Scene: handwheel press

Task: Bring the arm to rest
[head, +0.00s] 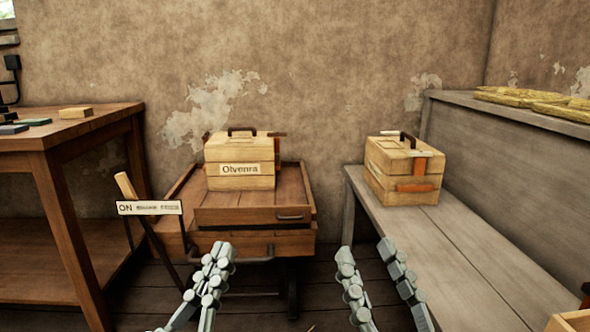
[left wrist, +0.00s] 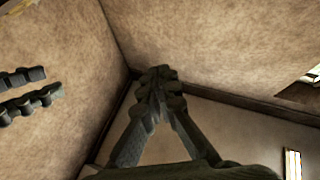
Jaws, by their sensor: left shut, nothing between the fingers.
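My left gripper (head: 222,247) is in the lower middle of the head view, pointing up and away, with its fingers together and nothing between them. The left wrist view shows its fingertips (left wrist: 160,72) meeting, with bare wall and ceiling behind. My right gripper (head: 365,247) is to the right of it in the head view, its two fingers apart and empty. Its fingers (left wrist: 28,90) also show at the left edge of the left wrist view. Both grippers are apart from the furniture and boxes, as far as the views show.
A wooden box marked "Olvenra" (head: 240,154) stands on a brown cart (head: 255,215). A second box (head: 404,170) sits on a grey bench (head: 440,240) at right. A lever with an ON sign (head: 149,208) stands beside a workbench (head: 60,140). Dark floor shows between.

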